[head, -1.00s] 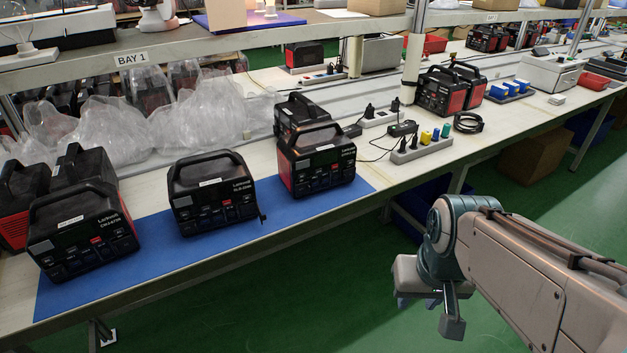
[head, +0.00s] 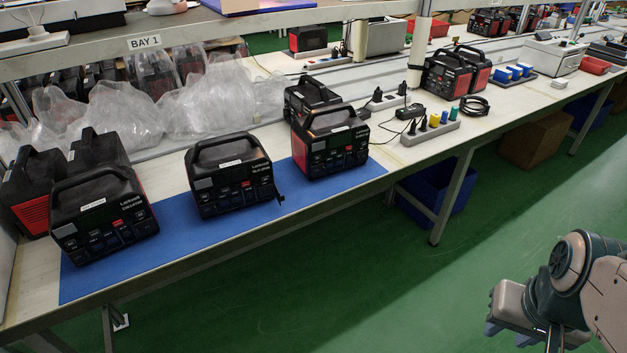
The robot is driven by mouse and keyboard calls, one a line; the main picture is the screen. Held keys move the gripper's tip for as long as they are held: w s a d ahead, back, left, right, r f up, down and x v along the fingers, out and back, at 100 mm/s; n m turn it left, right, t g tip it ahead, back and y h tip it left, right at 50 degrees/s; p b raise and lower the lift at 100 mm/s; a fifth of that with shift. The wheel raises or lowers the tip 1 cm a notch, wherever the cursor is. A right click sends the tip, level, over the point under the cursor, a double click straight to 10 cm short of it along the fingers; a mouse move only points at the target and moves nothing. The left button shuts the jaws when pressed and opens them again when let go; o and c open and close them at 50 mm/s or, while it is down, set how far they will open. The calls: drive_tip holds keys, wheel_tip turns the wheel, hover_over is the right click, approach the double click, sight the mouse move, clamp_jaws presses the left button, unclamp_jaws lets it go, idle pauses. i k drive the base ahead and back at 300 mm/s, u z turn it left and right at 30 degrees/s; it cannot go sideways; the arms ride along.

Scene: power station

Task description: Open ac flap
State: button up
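Several black and red power stations stand on the bench. One stands alone in the middle of the blue mat (head: 325,204), a black power station (head: 230,180) with a small dark piece (head: 279,195) jutting from its lower right front edge. I cannot tell if this piece is the ac flap. Another power station (head: 331,150) stands to its right and one (head: 104,222) to its left, both with dark front panels. My gripper (head: 508,335) hangs over the floor at the lower right, well away from the bench. Its two bluish fingers look apart, with nothing seen between them.
Clear plastic bags (head: 205,100) lie behind the stations. A white power strip (head: 430,130) with plugs and a coiled black cable (head: 474,105) lie to the right. A shelf (head: 180,50) runs above the bench. The green floor (head: 330,290) in front is clear.

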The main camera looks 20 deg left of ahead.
sight(218, 169)
drive_tip(key=k, duration=0.5)
drive_tip(key=u, duration=1.25)
drive_tip(key=i, duration=0.5)
